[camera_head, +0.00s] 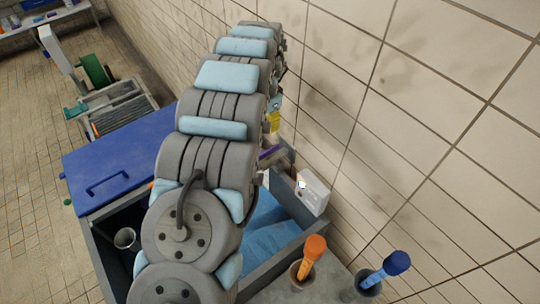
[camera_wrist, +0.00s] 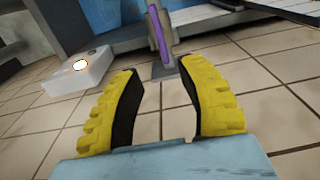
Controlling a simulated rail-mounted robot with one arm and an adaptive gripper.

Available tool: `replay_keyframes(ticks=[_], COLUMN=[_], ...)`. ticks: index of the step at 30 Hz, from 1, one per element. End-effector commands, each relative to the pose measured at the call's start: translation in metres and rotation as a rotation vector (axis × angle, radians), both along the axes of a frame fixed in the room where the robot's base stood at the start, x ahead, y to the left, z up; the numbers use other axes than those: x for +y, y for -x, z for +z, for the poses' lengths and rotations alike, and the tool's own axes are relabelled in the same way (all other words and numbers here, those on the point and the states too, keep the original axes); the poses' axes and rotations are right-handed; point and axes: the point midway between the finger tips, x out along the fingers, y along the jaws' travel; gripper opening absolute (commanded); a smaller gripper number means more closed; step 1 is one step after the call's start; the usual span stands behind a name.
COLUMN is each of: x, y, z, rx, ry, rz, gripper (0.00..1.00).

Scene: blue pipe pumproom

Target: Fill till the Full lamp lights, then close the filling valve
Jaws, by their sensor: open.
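My gripper (camera_wrist: 160,72) is open and empty in the wrist view, its two yellow fingers spread. A grey valve lever with a purple strip (camera_wrist: 160,30) stands beyond the fingertips, between and apart from them. Its purple part (camera_head: 270,152) shows in the head view just right of my arm. A white lamp box (camera_wrist: 78,80) sits left of the fingers, with a round lamp glowing white with an orange edge. The box (camera_head: 315,193) also shows against the wall in the head view. I cannot read a label. The tank (camera_head: 268,262) holds blue water, partly hidden by my arm.
A blue lid (camera_head: 115,160) with a handle covers the tank's far left part. An orange-handled tool (camera_head: 313,250) and a blue-handled tool (camera_head: 392,268) stand in cups at the front right. The tiled wall (camera_head: 400,110) is close on the right. A slatted crate (camera_head: 118,108) lies on the floor.

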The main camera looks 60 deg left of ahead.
Motion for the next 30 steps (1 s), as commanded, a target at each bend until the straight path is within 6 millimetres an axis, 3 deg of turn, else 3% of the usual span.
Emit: replay_keyframes(ticks=[5, 30], x=[-0.001, -0.001], y=[0.000, 0.000], z=[-0.036, -0.120], rx=[0.002, 0.001], ry=[0.001, 0.000], rz=[0.000, -0.001], gripper=[0.39, 0.39])
